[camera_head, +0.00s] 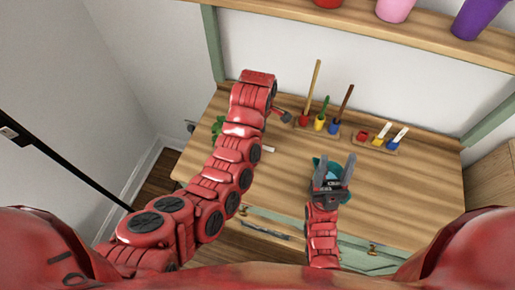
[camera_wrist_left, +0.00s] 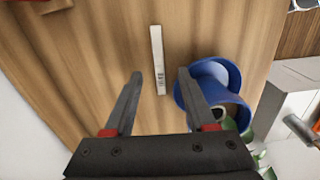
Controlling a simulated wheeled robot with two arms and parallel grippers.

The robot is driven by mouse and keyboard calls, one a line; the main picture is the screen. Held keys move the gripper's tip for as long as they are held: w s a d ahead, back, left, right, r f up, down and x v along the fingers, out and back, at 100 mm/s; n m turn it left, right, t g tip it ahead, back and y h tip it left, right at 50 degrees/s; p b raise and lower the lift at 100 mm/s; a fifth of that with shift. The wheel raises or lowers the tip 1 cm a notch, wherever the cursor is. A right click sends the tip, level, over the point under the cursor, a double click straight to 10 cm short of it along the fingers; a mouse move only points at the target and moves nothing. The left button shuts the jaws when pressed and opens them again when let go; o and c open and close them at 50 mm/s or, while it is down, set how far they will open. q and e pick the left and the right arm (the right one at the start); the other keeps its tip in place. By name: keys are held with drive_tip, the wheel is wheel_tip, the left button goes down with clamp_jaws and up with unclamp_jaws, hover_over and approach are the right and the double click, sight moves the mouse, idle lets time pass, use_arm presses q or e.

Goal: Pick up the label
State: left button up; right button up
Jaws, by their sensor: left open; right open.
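The label is a thin white strip (camera_wrist_left: 157,48) with a barcode-like print at its lower end, flat on the wooden tabletop in the left wrist view. In the head view a small white end of it (camera_head: 268,149) shows beside my left arm; the rest is hidden. My left gripper (camera_wrist_left: 160,73) is open, its fingertips on either side of the strip's lower part in the picture; the height above the table is unclear. My right gripper (camera_head: 333,172) is open over the front of the table, with a teal object (camera_head: 344,187) partly hidden behind it.
Wooden holders with brushes (camera_head: 318,125) and small coloured pots (camera_head: 379,144) stand at the table's back. The table's right side (camera_head: 420,185) is clear.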

use_arm(q)
drive_tip(key=shift+w+f, duration=0.1)
drive_tip(key=shift+f, duration=0.35)
drive_tip(key=f+p, duration=0.1)
drive_tip(key=f, duration=0.1)
drive_tip(key=f+p, duration=0.1)
drive_tip(key=f, duration=0.1)
drive_tip(key=shift+a+p, duration=0.25)
drive_tip(key=shift+p, duration=0.05)
drive_tip(key=shift+w+f, duration=0.15)
drive_tip(key=shift+f, duration=0.25)
clamp_jaws()
